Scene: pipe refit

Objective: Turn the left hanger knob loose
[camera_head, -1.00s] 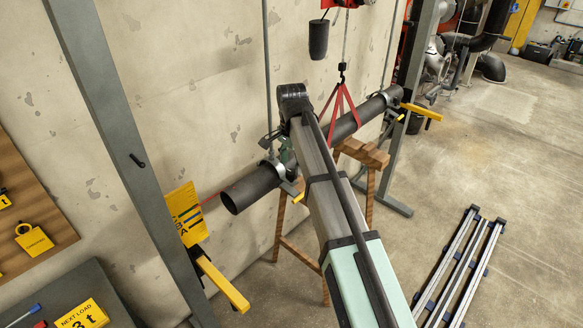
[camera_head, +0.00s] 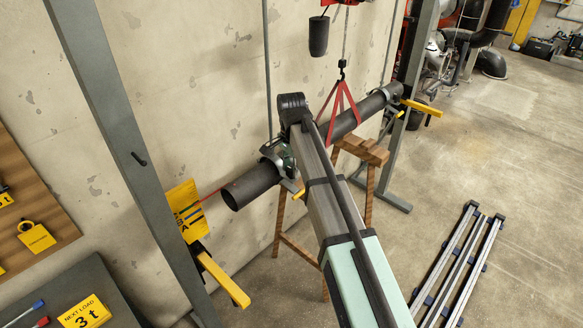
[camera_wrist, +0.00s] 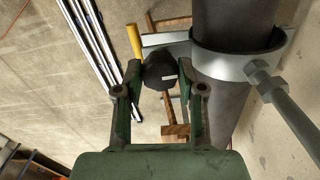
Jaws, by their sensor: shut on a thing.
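The dark pipe (camera_head: 250,187) runs along the wall in the head view, and it also fills the upper right of the wrist view (camera_wrist: 233,22). The left hanger's grey ring (camera_wrist: 238,64) wraps around it, with a hex bolt and rod beside it. The hanger's black knob (camera_wrist: 160,72) has a white mark and sits beside the ring. My gripper (camera_wrist: 162,78) has its green fingers on both sides of the knob and is shut on it. In the head view my gripper (camera_head: 277,151) is at the left hanger, partly hidden by my arm, and the knob is hidden.
A red sling (camera_head: 340,100) on a hoist hook holds the pipe's middle. A wooden trestle (camera_head: 362,150) stands below. Grey upright posts (camera_head: 118,130) with yellow arms (camera_head: 222,280) flank the pipe. Metal rails (camera_head: 460,265) lie on the floor at right.

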